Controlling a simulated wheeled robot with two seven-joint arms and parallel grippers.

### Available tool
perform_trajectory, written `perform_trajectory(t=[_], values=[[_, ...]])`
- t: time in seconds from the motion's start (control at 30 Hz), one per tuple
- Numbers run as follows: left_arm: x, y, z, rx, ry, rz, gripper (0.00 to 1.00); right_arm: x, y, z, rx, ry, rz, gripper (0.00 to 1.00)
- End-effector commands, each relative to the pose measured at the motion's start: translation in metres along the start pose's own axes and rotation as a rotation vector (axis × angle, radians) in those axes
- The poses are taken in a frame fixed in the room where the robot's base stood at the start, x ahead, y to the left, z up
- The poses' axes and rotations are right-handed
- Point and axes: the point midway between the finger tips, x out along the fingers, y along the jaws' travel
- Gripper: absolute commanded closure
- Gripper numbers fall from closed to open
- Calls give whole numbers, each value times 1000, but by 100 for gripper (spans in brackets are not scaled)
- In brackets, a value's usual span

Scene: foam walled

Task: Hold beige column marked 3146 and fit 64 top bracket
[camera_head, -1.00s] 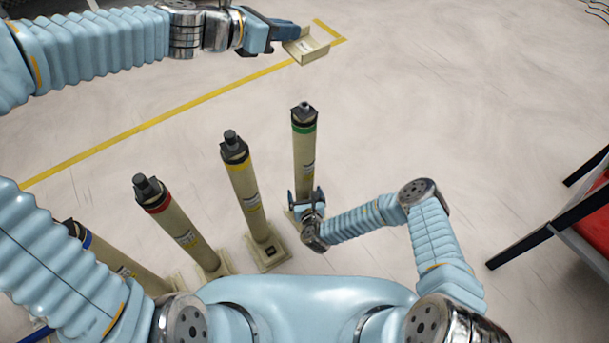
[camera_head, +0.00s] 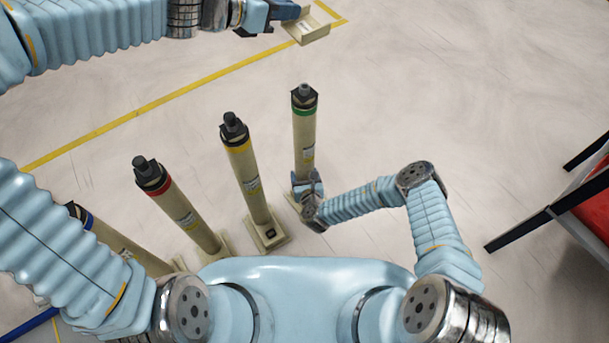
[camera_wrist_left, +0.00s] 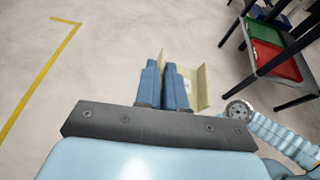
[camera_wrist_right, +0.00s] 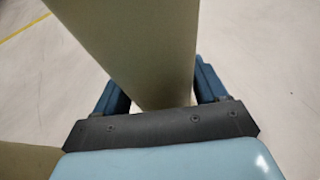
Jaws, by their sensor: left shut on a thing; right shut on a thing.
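A beige column (camera_head: 304,128) with a green band and dark top cap stands upright in the head view. My right gripper (camera_head: 307,184) is shut on its lower part. In the right wrist view (camera_wrist_right: 160,92), the fingers sit on either side of the beige shaft (camera_wrist_right: 140,45). My left gripper (camera_head: 288,14) is shut on a beige angled bracket (camera_head: 308,28), held well away from the column, beyond it in the picture. The bracket also shows beside the fingers in the left wrist view (camera_wrist_left: 203,88). The column's label is too small to read.
Similar beige columns with yellow (camera_head: 250,178), red (camera_head: 185,215) and blue bands stand to the left on square bases. A dark-framed rack with a red tray (camera_head: 594,212) is at the right edge. A yellow floor line (camera_head: 150,105) crosses the open floor.

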Motion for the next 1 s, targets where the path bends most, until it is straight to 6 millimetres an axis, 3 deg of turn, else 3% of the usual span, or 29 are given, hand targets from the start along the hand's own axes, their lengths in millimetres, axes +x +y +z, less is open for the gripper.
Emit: perform_trajectory(t=[0.23,0.53,1.0], values=[[3,1,-4,-5,3,-21,100,0,0,0,0,0,0,100],[26,9,-48,-46,9,-271,100,0,0,0,0,0,0,100],[28,8,-55,-51,8,-289,100,0,0,0,0,-1,0,100]])
